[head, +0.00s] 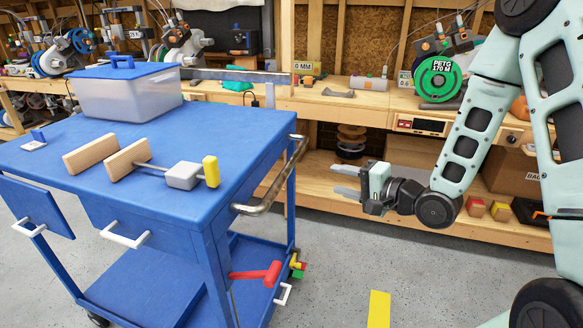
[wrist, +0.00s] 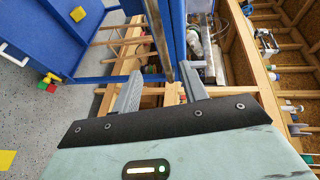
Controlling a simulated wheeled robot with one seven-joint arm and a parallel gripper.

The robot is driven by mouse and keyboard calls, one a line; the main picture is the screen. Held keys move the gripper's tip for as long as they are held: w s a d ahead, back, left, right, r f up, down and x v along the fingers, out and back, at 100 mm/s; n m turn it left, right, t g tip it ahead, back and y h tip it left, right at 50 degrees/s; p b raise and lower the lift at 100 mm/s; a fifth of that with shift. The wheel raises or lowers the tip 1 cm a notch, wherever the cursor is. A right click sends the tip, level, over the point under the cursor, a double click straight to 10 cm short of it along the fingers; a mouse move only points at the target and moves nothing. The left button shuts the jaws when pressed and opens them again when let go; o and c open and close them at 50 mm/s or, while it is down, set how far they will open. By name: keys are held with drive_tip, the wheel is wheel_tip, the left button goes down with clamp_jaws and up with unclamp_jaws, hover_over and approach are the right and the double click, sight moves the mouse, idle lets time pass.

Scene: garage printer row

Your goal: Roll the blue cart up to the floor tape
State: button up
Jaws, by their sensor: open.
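The blue cart (head: 205,130) stands at left in the head view, its steel push handle (head: 272,183) on the right end. My gripper (head: 338,180) is open and empty to the right of the handle, apart from it. In the wrist view the fingers of my gripper (wrist: 162,92) point toward the cart, and the handle (wrist: 159,32) shows ahead between them. A yellow strip of floor tape (head: 379,309) lies on the floor right of the cart; it also shows at the left edge of the wrist view (wrist: 6,159).
A lidded bin (head: 127,92), wooden blocks (head: 113,156) and a yellow-ended tool (head: 211,171) are on the cart top. A wooden workbench (head: 340,105) with printers and spools runs behind. Grey floor (head: 330,265) is clear between the cart and the tape.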

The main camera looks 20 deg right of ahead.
sight(292, 168)
drive_tip(key=x, duration=1.7)
drive_tip(key=shift+a, duration=0.1)
clamp_jaws()
